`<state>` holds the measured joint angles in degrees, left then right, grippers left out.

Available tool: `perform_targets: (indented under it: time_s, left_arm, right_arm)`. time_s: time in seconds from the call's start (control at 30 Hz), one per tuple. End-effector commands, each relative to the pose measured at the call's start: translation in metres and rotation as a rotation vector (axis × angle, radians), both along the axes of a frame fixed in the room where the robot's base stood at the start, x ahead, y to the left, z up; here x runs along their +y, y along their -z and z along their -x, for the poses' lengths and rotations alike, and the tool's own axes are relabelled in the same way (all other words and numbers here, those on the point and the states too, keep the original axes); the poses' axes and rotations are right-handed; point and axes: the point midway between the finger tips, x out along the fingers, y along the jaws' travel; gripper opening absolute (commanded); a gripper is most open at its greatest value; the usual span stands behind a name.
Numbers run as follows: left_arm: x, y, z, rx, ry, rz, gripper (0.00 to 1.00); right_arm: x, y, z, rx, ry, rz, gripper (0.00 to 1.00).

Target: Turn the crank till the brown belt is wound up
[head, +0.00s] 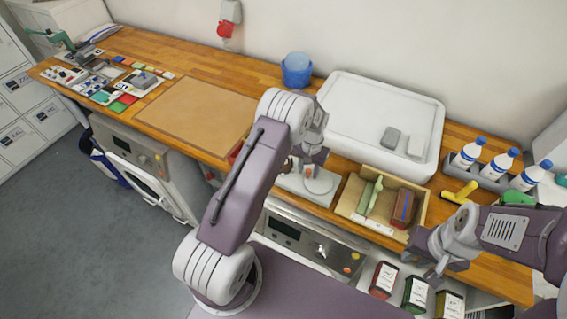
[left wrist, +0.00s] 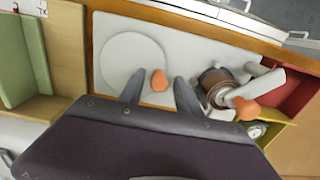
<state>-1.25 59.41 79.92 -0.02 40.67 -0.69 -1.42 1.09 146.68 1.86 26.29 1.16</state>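A white winder plate (head: 290,184) stands near the table's front edge, partly hidden by my left arm. In the left wrist view it carries a pale round disc (left wrist: 130,60), an orange knob (left wrist: 158,80) at the disc's edge, and a brown roll (left wrist: 217,92), which looks like the wound belt. A pale crank arm with a second orange knob (left wrist: 246,108) lies beside the roll. My left gripper (left wrist: 160,90) is open, its fingers either side of the first knob and apart from it. My right gripper (head: 440,268) hangs at the right, away from the winder; its fingers are unclear.
A wooden box (head: 348,205) with a green and a brown item stands right of the winder. A white tray (head: 350,100), blue cup (head: 296,70) and bottles (head: 468,153) stand behind and right. A brown mat (head: 190,115) lies bare at the left.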

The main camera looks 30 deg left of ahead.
Motion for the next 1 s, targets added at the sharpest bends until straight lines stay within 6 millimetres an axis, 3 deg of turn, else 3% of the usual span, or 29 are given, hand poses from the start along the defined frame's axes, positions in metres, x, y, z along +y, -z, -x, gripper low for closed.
perform_targets:
  time_s: [0.53,1.0]
  left_arm:
    - [0.0,-0.072,0.0,-0.001,0.0,0.0,0.4]
    - [0.0,-0.074,0.0,0.0,0.0,0.0,0.4]
  right_arm:
    - [0.0,-0.052,0.0,0.0,0.0,0.0,0.24]
    - [0.0,-0.053,0.0,0.0,0.0,0.0,0.24]
